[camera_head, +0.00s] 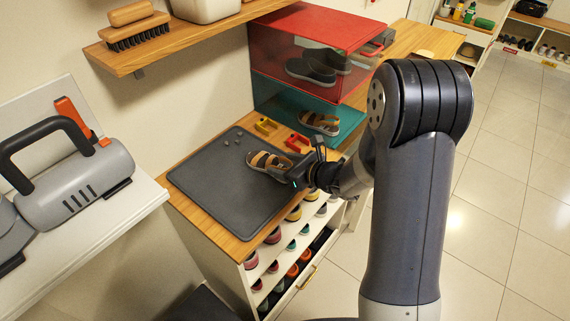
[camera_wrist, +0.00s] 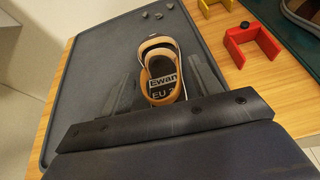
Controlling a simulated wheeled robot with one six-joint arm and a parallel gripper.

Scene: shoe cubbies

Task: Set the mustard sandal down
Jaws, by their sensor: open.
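The mustard sandal (camera_head: 268,161) lies on the dark grey mat (camera_head: 215,190) on the wooden bench top. In the wrist view the sandal (camera_wrist: 161,68) points away from me, with tan straps and an insole label reading "Ewan" and "EU 2", the rest cut off. My gripper (camera_head: 292,172) is low over the mat at the sandal's near end. In the wrist view its two fingers (camera_wrist: 160,82) stand apart on either side of the sandal, with small gaps visible. The sandal's underside is hidden.
Small grey pebbles (camera_head: 232,141) lie on the mat's far part. Yellow (camera_head: 266,125) and red (camera_head: 297,142) brackets stand beside the mat. A teal cubby (camera_head: 340,128) holds another sandal (camera_head: 318,123); a red cubby (camera_head: 270,50) above holds dark shoes (camera_head: 310,72). The mat's left part is clear.

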